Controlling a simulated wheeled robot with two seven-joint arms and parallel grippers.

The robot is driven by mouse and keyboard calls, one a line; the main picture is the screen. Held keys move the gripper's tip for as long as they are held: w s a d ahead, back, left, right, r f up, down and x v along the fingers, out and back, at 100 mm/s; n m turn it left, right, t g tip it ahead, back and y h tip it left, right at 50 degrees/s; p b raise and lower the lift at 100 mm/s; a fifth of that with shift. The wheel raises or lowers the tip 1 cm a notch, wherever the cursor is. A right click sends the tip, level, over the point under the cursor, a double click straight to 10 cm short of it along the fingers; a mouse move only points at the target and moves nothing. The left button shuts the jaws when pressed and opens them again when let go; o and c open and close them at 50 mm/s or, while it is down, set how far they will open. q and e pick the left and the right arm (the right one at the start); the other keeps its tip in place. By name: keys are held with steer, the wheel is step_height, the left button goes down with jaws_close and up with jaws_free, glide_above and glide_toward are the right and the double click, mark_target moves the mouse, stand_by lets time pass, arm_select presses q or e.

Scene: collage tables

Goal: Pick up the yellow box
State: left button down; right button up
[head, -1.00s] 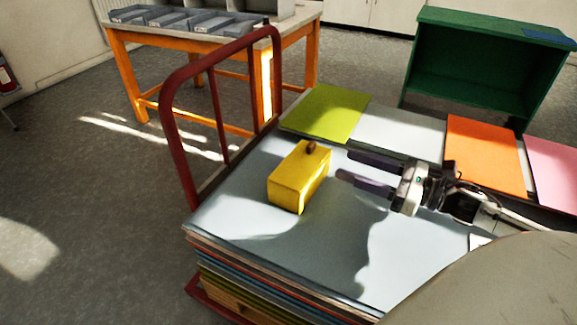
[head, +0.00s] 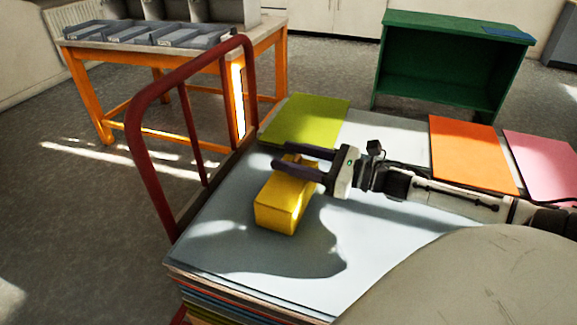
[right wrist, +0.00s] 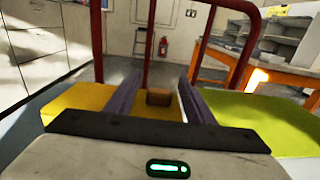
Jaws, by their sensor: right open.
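The yellow box (head: 284,206) lies on the pale blue top sheet (head: 225,238) of the stack in the head view, beside the red rail. My right gripper (head: 279,156) is open over the far end of the box, its two dark fingers pointing left. In the right wrist view, the box's brown knob (right wrist: 159,97) shows between the open fingers (right wrist: 160,80), with yellow surface (right wrist: 78,98) below and to the left. My left gripper is not in view.
A red rail (head: 139,150) stands along the stack's left edge. Lime (head: 306,118), orange (head: 470,155) and pink (head: 545,165) sheets lie along the far side. A green shelf (head: 450,70) and an orange-legged table (head: 85,100) stand beyond. The sheet in front of the box is clear.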

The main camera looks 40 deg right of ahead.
steer(key=shift+x, duration=1.25)
jaws_close()
steer(key=shift+r, duration=0.15)
